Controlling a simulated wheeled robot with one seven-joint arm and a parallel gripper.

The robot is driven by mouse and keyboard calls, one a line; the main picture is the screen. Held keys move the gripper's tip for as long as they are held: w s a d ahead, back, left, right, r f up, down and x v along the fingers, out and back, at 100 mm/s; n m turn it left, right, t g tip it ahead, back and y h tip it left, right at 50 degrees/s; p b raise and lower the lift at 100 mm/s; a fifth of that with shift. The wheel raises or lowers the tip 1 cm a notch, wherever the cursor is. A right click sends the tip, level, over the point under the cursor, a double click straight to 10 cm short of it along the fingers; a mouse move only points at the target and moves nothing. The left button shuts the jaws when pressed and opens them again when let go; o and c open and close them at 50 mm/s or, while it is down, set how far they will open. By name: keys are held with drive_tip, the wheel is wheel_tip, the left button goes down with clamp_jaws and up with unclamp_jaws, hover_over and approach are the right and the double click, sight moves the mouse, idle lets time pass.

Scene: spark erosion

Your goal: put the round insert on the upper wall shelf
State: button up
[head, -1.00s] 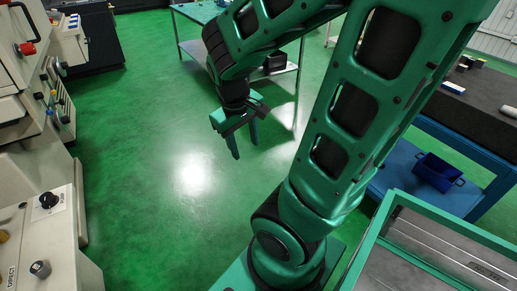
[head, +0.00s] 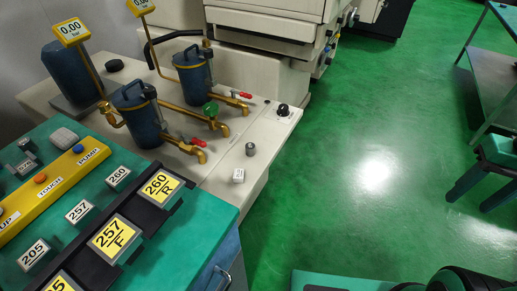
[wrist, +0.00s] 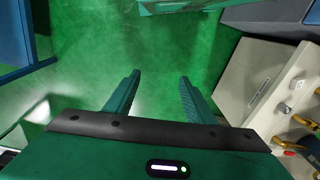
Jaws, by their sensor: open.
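My gripper (wrist: 160,76) is open and empty in the wrist view, its two green fingers spread over bare green floor. It also shows at the right edge of the head view (head: 468,203), partly cut off, hanging above the floor and away from the benches. I cannot make out the round insert for certain in either view. A small grey round piece (head: 251,149) stands on the beige bench top, but it may be a knob. No upper wall shelf is in view.
The beige bench (head: 215,185) carries blue filter canisters (head: 190,75) with brass pipes and taps. A green control console (head: 190,225) with numbered plates stands at the lower left. A green table (head: 490,65) is at the upper right. The green floor (head: 370,150) between is clear.

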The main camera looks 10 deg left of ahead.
drive_tip(key=w+a+f+n+y, duration=0.1)
drive_tip(key=w+a+f+n, duration=0.4)
drive_tip(key=w, duration=0.4)
drive_tip(key=n+t+y, duration=0.4)
drive_tip(key=n+y, duration=0.8)
drive_tip(key=y, duration=0.2)
approach(255, 150)
drive_tip(key=x, duration=0.3)
drive_tip(key=shift+s+a+f, duration=0.15)
drive_tip(key=shift+a, duration=0.25)
drive_tip(key=shift+w+a+f+t, duration=0.3)
drive_tip(key=shift+a+t, duration=0.1)
drive_tip(key=shift+a, duration=0.1)
drive_tip(key=x, duration=0.5)
drive_tip(key=shift+r, duration=0.1)
drive_tip(key=x, duration=0.4)
drive_tip(key=shift+s+a+r, duration=0.1)
drive_tip(key=shift+a+r, duration=0.2)
drive_tip(key=shift+r, duration=0.05)
drive_tip(key=shift+w+a+f, duration=0.1)
drive_tip(key=shift+w+a, duration=0.15)
drive_tip(key=shift+a, duration=0.35)
